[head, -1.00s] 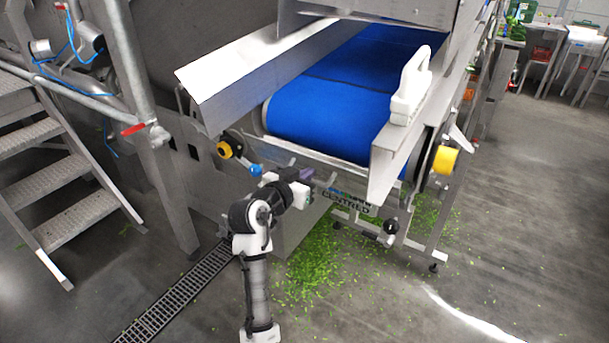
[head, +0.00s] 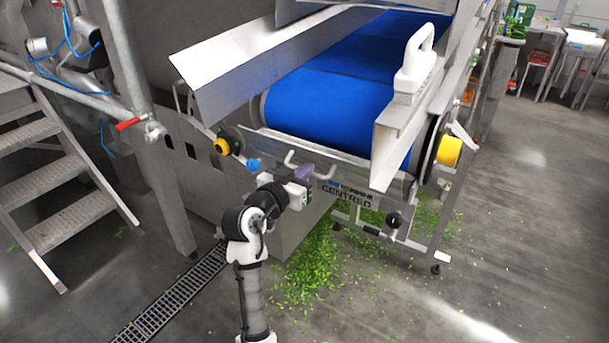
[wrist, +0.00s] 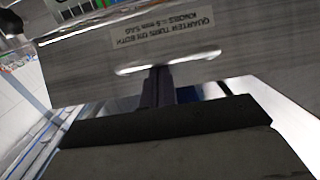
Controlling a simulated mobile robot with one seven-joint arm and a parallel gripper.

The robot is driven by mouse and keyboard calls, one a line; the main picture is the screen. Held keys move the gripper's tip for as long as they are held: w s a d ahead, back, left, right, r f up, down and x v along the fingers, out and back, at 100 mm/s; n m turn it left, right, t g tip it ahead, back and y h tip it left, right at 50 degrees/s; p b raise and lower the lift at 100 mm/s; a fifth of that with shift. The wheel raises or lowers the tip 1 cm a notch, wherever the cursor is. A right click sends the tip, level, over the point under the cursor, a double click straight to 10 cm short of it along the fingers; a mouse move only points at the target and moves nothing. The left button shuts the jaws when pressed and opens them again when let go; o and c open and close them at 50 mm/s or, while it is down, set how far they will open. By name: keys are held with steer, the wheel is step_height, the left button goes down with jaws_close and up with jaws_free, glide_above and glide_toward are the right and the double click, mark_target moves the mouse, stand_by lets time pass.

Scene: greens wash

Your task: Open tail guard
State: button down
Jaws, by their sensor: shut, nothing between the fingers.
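The tail guard (head: 350,172) is a long grey metal panel across the tail end of the blue conveyor belt. Its pale bar handle (head: 327,173) shows in the head view on both sides of my gripper. My gripper (head: 304,172) is at the handle's middle, shut with nothing between its fingers. In the wrist view the handle (wrist: 195,56) runs across the panel (wrist: 245,40) under an upside-down label. My fingers (wrist: 160,72) reach up to the bar and seem to touch it; I cannot tell how firmly.
The blue belt (head: 325,105) lies behind the guard. A white-handled block (head: 416,70) sits on the right side rail. Green scraps (head: 310,265) litter the floor. Metal steps (head: 70,205) stand left; floor at right is clear.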

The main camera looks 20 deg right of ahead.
step_height(320, 180, down, 8)
steer(key=s+a+t+h+b, duration=0.1)
steer(key=t+h+b, duration=0.3)
steer(key=b, duration=2.4)
steer(key=shift+s+a+t+h, duration=0.15)
steer(key=shift+a+t+h, duration=0.15)
steer(key=shift+h, duration=0.7)
steer(key=shift+f+b, duration=0.4)
steer(key=shift+b, duration=0.5)
